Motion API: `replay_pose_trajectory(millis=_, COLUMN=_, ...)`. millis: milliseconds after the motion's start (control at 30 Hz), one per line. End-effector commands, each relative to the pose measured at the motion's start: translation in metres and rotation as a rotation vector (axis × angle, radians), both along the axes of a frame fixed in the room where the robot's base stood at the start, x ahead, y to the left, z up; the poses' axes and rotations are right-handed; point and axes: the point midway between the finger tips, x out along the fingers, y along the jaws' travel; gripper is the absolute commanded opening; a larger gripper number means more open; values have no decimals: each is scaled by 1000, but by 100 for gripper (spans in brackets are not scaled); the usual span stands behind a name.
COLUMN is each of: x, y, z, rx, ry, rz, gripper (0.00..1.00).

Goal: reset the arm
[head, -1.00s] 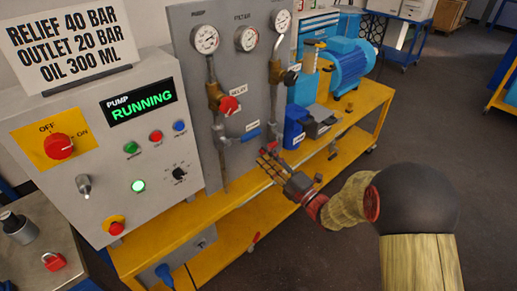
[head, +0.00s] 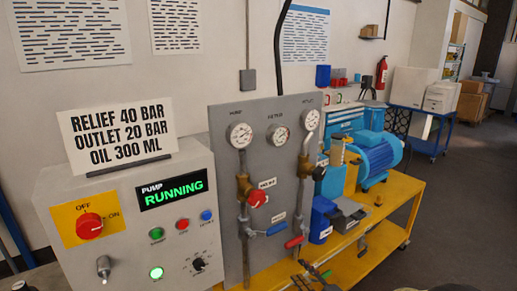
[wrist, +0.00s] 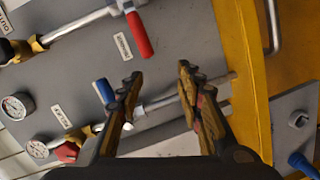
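My gripper (wrist: 155,95) is open in the wrist view, its two dark and tan fingers apart with nothing held between them. Behind the fingers is the grey valve panel (wrist: 75,75), with a red-handled lever (wrist: 139,35) above and a blue handle (wrist: 104,91) just left of the left finger. A metal pipe shows between the fingers, seemingly behind them. In the head view only a small part of my gripper (head: 316,279) shows at the bottom edge, in front of the yellow bench; the rest of my arm is mostly out of frame.
The panel (head: 226,150) carries gauges, pipes and a red knob (head: 257,198). The control box (head: 120,225) at left reads PUMP RUNNING. A blue motor (head: 375,155) stands on the yellow bench (head: 398,195). Open floor (head: 450,220) lies to the right.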

Motion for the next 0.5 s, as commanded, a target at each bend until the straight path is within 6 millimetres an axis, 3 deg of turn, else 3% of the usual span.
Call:
replay_pose_trajectory(millis=100, x=-6, y=-32, z=-44, rx=56, ry=249, rz=-153, gripper=36)
replay_pose_trajectory(millis=200, x=-19, y=-62, z=-63, rx=110, ry=430, rz=-305, gripper=36)
replay_pose_trajectory(millis=367, x=-55, y=-101, z=-65, rx=214, ry=672, rz=-565, gripper=36)
replay_pose_trajectory(millis=500, x=-101, y=-121, z=-45, rx=327, ry=843, rz=-795, gripper=36)
